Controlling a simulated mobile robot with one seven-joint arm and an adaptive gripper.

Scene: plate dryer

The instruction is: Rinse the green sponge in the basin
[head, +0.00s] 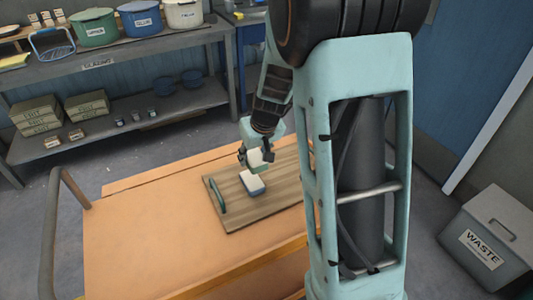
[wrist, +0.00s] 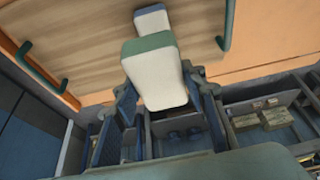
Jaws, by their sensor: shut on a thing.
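My gripper (head: 257,152) is shut on the green sponge, a pale block with a green layer (wrist: 150,44), above a wooden board. In the head view the sponge (head: 255,159) is small and partly covered by the fingers. The gripper's fingers (wrist: 158,92) hold its sides in the wrist view. A second pale sponge with a blue layer (head: 254,188) lies on the board and also shows in the wrist view (wrist: 151,20). I cannot tell which vessel is the basin; a green pot (head: 94,31), a blue pot (head: 141,22) and a cream pot (head: 184,15) stand on the back bench.
The wooden board (head: 233,217) with green handles lies on an orange table (head: 130,240). The grey bench (head: 90,69) at the back also bears a blue wire rack (head: 52,44). Boxes (head: 38,116) stand on its lower shelf. A waste bin (head: 490,235) stands right. The table's left part is clear.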

